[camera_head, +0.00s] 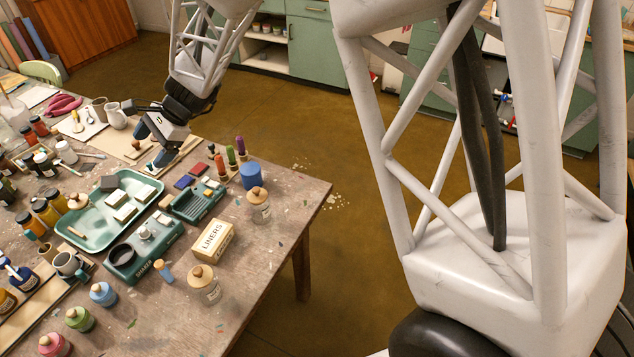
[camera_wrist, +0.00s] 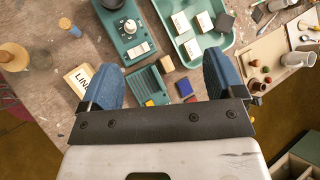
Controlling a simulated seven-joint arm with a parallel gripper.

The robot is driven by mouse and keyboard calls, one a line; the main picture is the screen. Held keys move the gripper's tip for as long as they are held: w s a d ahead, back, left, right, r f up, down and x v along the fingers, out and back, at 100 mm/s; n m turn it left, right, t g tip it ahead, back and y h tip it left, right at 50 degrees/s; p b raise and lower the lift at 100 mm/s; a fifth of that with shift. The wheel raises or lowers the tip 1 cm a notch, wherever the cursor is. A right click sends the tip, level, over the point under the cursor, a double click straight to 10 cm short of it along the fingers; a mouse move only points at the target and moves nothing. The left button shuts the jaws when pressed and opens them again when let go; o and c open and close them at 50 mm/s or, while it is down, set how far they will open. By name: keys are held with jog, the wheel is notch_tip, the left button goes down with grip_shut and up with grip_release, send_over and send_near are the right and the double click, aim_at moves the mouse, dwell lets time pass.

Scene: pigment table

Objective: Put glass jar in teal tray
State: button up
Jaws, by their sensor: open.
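Two clear glass jars with wooden lids stand on the table's right part: one near the right edge (camera_head: 260,212), one nearer the front (camera_head: 207,290). A wooden-lidded jar also shows at the left of the wrist view (camera_wrist: 14,58). The teal tray (camera_head: 99,238) lies left of both jars, holding pale blocks and a dark block; part of it shows at the top right of the wrist view (camera_wrist: 236,40). My gripper (camera_head: 151,144) is open and empty above the table's far side, beyond the tray and apart from both jars. In the wrist view its blue fingers (camera_wrist: 160,82) are spread wide.
A LINERS box (camera_head: 213,242) stands between the jars. A teal device (camera_head: 145,252) and a small teal compartment box (camera_head: 197,204) lie between tray and jars. A blue cylinder (camera_head: 252,176) and upright coloured sticks stand at the far right. Paint bottles crowd the left.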

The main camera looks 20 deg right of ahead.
jog(key=s+d+r+n+t+h, duration=0.1)
jog(key=s+d+r+n+h, duration=0.2)
jog(key=s+d, duration=0.6)
jog(key=s+d+r+n+h, duration=0.1)
jog(key=s+d+r+n, duration=0.2)
jog(key=s+d+r, duration=0.6)
jog(key=s+d+f+n+t+h, duration=0.2)
jog(key=s+d+f+n+h, duration=0.1)
jog(key=s+d, duration=1.3)
jog(key=shift+s+d+n+h, duration=0.35)
jog(key=shift+n+h, duration=0.55)
jog(key=shift+h, duration=0.3)
